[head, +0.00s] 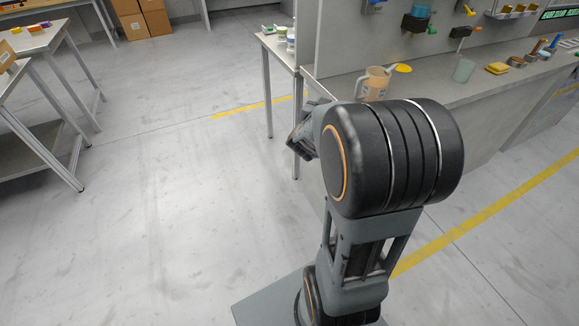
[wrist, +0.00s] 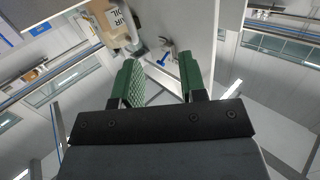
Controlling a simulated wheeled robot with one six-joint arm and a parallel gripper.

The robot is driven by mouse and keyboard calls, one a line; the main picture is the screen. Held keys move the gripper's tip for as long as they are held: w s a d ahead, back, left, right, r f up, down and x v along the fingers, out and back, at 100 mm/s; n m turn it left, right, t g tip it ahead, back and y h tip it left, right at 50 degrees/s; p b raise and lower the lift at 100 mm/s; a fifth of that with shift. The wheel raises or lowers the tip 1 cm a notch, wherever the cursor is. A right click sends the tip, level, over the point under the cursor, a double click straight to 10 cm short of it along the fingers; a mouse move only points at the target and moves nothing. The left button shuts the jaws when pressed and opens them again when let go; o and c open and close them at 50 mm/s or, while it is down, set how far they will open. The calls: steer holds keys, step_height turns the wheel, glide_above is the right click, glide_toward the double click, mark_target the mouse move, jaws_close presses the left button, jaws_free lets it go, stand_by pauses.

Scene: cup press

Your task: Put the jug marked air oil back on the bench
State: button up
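The jug marked air oil (head: 375,84) is tan with a pale label and appears to stand upright at the left end of the grey bench (head: 345,88); my arm hides its foot in the head view. In the head view my arm mostly hides the fingers.
A yellow funnel-like item (head: 402,68) and a greenish clear cup (head: 464,70) are right of the jug. A panel with hanging tools rises behind the bench. A small white table (head: 281,48) stands left of it.

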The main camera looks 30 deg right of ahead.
steer(key=a+f+n+y, duration=0.3)
steer(key=a+n+y, duration=0.7)
steer(key=a, duration=0.8)
steer(key=s+a+f+g+y, duration=0.1)
steer(key=s+a+g, duration=0.1)
steer(key=s, duration=0.5)
steer(key=s+a+f+g+y, duration=0.2)
steer(key=s+a+g, duration=0.1)
steer(key=s+g, duration=0.2)
steer(key=shift+s+a+n+g, duration=0.2)
steer(key=shift+s+n+g, duration=0.15)
steer(key=shift+s, duration=0.9)
steer(key=w+p+v, duration=0.2)
steer(key=p+v, duration=0.6)
steer(key=w+r+p+v, duration=0.1)
steer(key=w+p+v, duration=0.1)
steer(key=p+v, duration=0.6)
steer(key=shift+s+r+t, duration=0.35)
steer(key=shift+t, duration=0.1)
steer(key=shift+a+n+y, duration=0.2)
steer(key=shift+n+y, duration=0.05)
steer(key=shift+y, duration=0.05)
